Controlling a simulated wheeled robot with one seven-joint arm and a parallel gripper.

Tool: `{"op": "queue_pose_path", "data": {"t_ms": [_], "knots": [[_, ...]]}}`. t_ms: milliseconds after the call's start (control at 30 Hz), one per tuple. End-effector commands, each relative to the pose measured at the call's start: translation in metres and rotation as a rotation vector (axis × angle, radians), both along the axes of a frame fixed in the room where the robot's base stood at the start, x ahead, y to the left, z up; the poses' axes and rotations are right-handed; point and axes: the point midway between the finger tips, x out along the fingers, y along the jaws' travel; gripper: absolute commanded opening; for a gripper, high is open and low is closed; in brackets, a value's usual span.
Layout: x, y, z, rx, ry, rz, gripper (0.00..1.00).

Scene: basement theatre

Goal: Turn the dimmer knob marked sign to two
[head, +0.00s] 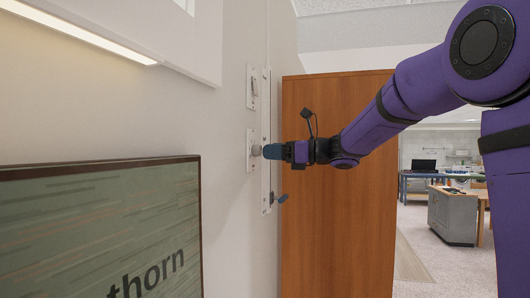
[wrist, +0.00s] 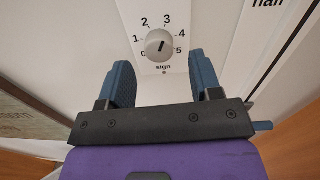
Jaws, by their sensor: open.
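The dimmer knob marked "sign" (wrist: 159,45) is a light round knob on a white wall plate, with numbers 0 to 5 around it. It has a short dark slanted mark, but I cannot tell for sure which number it points to. In the head view the knob (head: 256,150) sits on the wall just beyond my fingertips. My gripper (wrist: 160,70) is open and empty, with its blue fingers to the left and right of the knob's lower side. It faces the wall in the head view (head: 272,151). I cannot tell whether the fingers touch the plate.
A switch plate (head: 252,87) is above the knob. A blue lever handle (head: 281,199) is low to the right, near a brown wooden panel (head: 338,200). A framed green sign (head: 100,235) stands out at the left. A lit ledge (head: 85,30) is at upper left.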

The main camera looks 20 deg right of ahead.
Motion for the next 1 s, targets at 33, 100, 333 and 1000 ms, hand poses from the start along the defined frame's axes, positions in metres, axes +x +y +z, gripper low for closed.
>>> {"op": "queue_pose_path", "data": {"t_ms": [33, 100, 333, 1000], "knots": [[0.004, 0.006, 0.000, 0.000, 0.000, 0.003, 0.59], [0.009, 0.012, 0.000, -0.001, 0.000, 0.002, 0.59], [0.015, 0.022, 0.000, -0.001, -0.001, 0.001, 0.59], [0.015, 0.023, 0.000, -0.006, -0.007, 0.001, 0.09]]}}
